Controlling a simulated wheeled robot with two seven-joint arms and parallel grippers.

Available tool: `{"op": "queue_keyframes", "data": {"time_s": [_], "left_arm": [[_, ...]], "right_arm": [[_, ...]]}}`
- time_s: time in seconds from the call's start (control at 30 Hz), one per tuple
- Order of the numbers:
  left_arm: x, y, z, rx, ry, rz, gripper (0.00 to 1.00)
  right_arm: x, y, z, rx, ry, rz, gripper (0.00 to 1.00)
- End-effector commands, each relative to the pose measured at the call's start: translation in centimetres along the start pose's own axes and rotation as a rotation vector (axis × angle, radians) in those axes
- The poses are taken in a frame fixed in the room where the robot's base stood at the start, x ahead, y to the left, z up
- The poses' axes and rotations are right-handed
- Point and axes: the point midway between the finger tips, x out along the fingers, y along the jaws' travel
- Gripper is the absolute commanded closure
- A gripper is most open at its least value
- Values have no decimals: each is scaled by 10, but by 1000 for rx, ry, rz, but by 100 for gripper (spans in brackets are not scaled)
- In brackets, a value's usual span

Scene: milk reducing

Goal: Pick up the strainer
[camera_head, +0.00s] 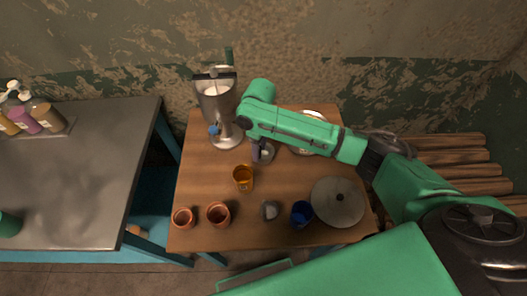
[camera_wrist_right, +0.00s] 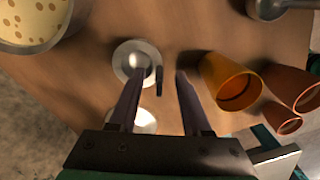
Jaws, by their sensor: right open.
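My right gripper (camera_head: 259,151) is over the middle of the wooden table, with its fingers pointing down. In the wrist view the gripper (camera_wrist_right: 158,92) is open, its two dark fingers apart. A small round metal piece (camera_wrist_right: 137,62), apparently the strainer, lies by the left finger, with a thin dark upright piece, perhaps its handle, between the fingers. It also shows beside the gripper in the head view (camera_head: 268,153). I cannot tell whether the fingers touch it. Another pale round piece shows behind the left finger, partly hidden. My left gripper is out of view.
Near my gripper are an orange cup (camera_head: 243,180) and a tall metal dispenser (camera_head: 217,105). Clay cups (camera_head: 219,215), a small metal piece (camera_head: 270,210), a blue cup (camera_head: 301,214) and a round lid (camera_head: 338,203) stand in front. A spotted pan (camera_wrist_right: 35,22) lies behind my arm.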

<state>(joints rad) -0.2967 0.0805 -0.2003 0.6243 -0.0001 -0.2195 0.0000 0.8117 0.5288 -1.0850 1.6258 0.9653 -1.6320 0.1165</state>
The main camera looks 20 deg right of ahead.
Motion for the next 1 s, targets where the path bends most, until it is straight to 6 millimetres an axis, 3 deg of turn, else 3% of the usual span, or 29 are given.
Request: {"op": "queue_keyframes", "data": {"time_s": [0.03,0.07,0.17,0.2,1.0], "left_arm": [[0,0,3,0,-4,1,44],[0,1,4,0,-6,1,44],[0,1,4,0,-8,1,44],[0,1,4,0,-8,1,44],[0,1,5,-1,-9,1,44]], "right_arm": [[0,0,0,0,0,0,52],[0,0,0,0,0,0,59],[0,0,0,0,0,0,98],[0,0,0,1,0,0,100],[-1,0,0,1,1,0,100]]}}
